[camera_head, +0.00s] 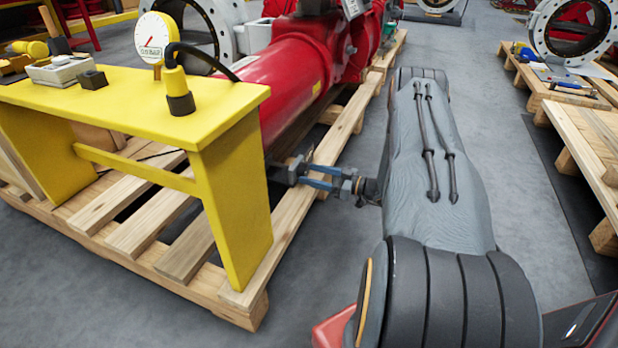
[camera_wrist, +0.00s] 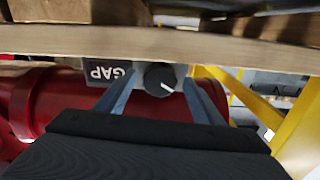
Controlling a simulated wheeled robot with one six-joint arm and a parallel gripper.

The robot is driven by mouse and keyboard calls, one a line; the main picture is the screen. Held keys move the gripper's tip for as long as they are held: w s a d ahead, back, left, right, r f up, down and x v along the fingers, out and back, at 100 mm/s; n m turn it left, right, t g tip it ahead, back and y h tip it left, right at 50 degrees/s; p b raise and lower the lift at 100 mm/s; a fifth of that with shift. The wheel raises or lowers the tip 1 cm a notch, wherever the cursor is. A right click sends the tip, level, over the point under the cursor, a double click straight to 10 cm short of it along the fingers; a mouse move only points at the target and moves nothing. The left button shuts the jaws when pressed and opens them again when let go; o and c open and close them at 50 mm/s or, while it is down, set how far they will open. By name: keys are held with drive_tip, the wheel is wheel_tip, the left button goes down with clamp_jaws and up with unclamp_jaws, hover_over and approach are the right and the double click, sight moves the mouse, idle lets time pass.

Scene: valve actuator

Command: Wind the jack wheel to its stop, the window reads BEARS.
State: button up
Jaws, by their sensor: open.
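The jack's grey housing (camera_head: 283,172) sits low under the red cylinder, by the yellow bench's right leg. In the wrist view, its window plate (camera_wrist: 107,72) reads GAP in white letters. Beside the plate is a round dark jack wheel (camera_wrist: 160,79) with a white pointer line. My gripper (camera_head: 312,176) reaches in from the right at the jack. In the wrist view, my gripper (camera_wrist: 157,90) is open, with one blue finger on each side of the wheel. A clear gap shows on both sides. I cannot tell how deep the fingertips reach.
A yellow bench (camera_head: 150,100) with a dial gauge (camera_head: 155,38) stands left of my gripper. The red cylinder (camera_head: 300,62) lies above a wooden pallet (camera_head: 322,160). The pallet's timber (camera_wrist: 140,43) crosses close to the fingers in the wrist view.

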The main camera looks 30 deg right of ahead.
drive_tip(key=shift+w+a, duration=0.4)
drive_tip(key=shift+w, duration=0.1)
drive_tip(key=c, duration=1)
drive_tip(key=shift+c, duration=0.2)
drive_tip(key=shift+m, duration=0.3)
drive_tip(key=shift+s+r+m+p, duration=0.1)
drive_tip(key=shift+m+p, duration=0.7)
drive_tip(key=shift+m, duration=0.4)
drive_tip(key=shift+a+m+p, duration=0.1)
drive_tip(key=shift+m+p, duration=0.55)
drive_tip(key=shift+m, duration=0.95)
